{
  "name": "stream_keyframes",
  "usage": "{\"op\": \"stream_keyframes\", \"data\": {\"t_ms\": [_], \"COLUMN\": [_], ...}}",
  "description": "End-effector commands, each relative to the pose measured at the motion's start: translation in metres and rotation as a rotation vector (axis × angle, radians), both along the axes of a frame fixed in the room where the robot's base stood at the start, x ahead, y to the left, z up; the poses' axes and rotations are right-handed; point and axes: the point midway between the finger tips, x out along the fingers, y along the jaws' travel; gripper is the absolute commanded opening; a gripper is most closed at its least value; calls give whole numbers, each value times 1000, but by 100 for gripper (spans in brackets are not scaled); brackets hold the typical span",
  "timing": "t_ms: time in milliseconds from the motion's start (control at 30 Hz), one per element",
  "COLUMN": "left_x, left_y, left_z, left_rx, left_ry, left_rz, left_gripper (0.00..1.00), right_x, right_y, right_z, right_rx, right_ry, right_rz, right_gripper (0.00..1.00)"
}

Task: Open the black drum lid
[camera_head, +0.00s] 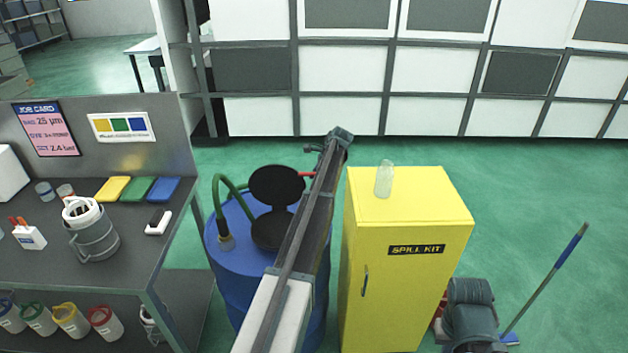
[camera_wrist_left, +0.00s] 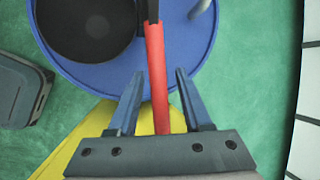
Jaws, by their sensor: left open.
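The blue drum (camera_head: 240,250) stands between the bench and the yellow cabinet. Its black lid (camera_head: 277,186) is raised and stands about upright at the back of a round black opening piece (camera_head: 270,230) on the drum top. A red handle (camera_head: 307,174) sticks out from the lid to the right. In the left wrist view the handle (camera_wrist_left: 157,85) lies between the fingers of my left gripper (camera_wrist_left: 159,72), which are open and apart on both sides of it. My left arm hides part of the drum in the head view. My right gripper is not in view.
The yellow spill-kit cabinet (camera_head: 400,260) stands close to the right, with a clear jar (camera_head: 384,179) on top. A green hose (camera_head: 228,185) rises from the drum's left side. The bench (camera_head: 130,250) with containers is at the left. Green floor is free behind.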

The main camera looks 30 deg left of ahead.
Motion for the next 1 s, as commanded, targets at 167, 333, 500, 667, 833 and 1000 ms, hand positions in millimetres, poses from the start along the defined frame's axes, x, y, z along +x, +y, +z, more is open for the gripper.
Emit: {"op": "stream_keyframes", "data": {"t_ms": [167,333,500,667,833,1000], "left_x": [0,0,-1,-1,-1,-1], "left_y": [-1,-5,-13,-25,-38,-51], "left_z": [2,12,32,56,83,108], "left_rx": [0,0,0,0,0,0], "left_ry": [0,0,0,0,0,0], "left_rz": [0,-1,-1,-1,-1,-1], "left_gripper": [50,50,50,50,50,50], "right_x": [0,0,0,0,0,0], "right_y": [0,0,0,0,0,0], "right_z": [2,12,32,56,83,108], "right_rx": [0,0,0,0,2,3], "right_ry": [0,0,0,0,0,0], "right_rz": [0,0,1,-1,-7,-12], "right_gripper": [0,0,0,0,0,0]}}
